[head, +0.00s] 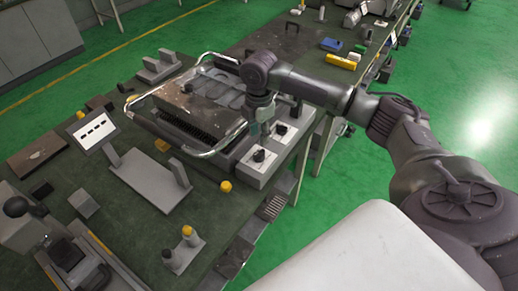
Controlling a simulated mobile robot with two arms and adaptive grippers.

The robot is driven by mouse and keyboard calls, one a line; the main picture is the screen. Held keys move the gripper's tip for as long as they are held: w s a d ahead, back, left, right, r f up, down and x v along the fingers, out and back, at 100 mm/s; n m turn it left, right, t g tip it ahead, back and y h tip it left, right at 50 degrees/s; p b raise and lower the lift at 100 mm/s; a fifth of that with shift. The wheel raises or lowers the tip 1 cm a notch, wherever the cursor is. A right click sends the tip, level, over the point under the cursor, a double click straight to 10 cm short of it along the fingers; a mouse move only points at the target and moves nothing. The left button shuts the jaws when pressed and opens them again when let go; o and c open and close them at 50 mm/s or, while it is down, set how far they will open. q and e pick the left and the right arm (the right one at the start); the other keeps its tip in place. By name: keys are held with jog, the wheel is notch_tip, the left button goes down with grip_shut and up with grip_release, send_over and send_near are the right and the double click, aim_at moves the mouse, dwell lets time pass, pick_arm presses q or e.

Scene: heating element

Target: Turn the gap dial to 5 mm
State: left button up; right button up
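The machine with a metal tube frame (205,110) stands on the dark green bench. A light grey control panel (257,169) is on its near right side. It carries a black dial (259,155) at the front and another black dial (281,129) farther back. The labels are too small to read, so I cannot tell which one is the gap dial or its setting. My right gripper (261,127) points down over the panel, close to the farther dial. Its fingertips are small and partly hidden, and contact is unclear. My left gripper is not in view.
A grey bracket (150,180) and a tilted white display plate (95,131) stand left of the machine. A block with two pegs (183,250) is near the front edge. The silver tube frame rises close beside my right gripper.

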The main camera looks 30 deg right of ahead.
aim_at(259, 152)
notch_tip(259, 152, down, 8)
jog(key=shift+p, duration=0.45)
jog(key=shift+c, duration=0.2)
grip_shut()
